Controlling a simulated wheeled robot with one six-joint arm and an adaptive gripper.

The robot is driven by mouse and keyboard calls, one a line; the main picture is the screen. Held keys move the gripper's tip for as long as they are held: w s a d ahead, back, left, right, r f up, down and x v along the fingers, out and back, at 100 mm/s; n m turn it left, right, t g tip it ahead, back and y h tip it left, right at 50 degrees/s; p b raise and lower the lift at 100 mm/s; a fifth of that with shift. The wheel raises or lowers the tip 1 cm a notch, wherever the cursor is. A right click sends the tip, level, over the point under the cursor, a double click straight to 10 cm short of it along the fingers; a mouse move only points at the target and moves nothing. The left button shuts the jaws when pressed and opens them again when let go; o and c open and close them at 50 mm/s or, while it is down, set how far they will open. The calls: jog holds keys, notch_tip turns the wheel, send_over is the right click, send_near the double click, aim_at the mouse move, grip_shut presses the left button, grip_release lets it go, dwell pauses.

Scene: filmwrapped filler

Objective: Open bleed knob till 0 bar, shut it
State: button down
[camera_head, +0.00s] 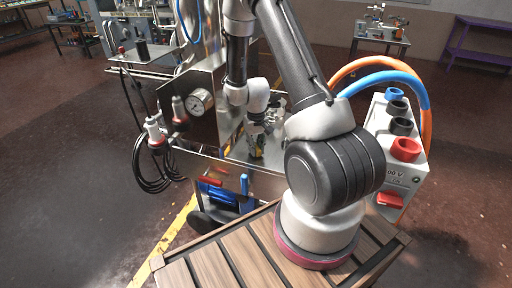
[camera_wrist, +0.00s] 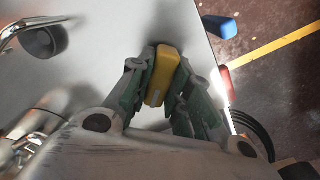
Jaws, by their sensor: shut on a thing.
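My gripper (camera_wrist: 159,82) has its green-padded fingers closed on both sides of a yellow block-like knob (camera_wrist: 163,72), which I take to be the bleed knob. In the head view, my gripper (camera_head: 257,136) points down over the metal bench, with a bit of yellow (camera_head: 257,152) at its fingertips. The knob's base is hidden in both views. A round white-faced pressure gauge (camera_head: 200,102) sits on the metal panel to the left; its reading is too small to tell.
A white electrical box (camera_head: 404,150) with blue and orange hoses stands at right. My slatted wooden deck is in front.

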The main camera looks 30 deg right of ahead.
aim_at(256, 146)
jog(key=shift+n, duration=0.3)
jog(key=c, duration=1.3)
grip_release()
jog(key=shift+r, duration=0.1)
notch_tip(256, 146, up, 12)
jog(key=shift+f, duration=0.1)
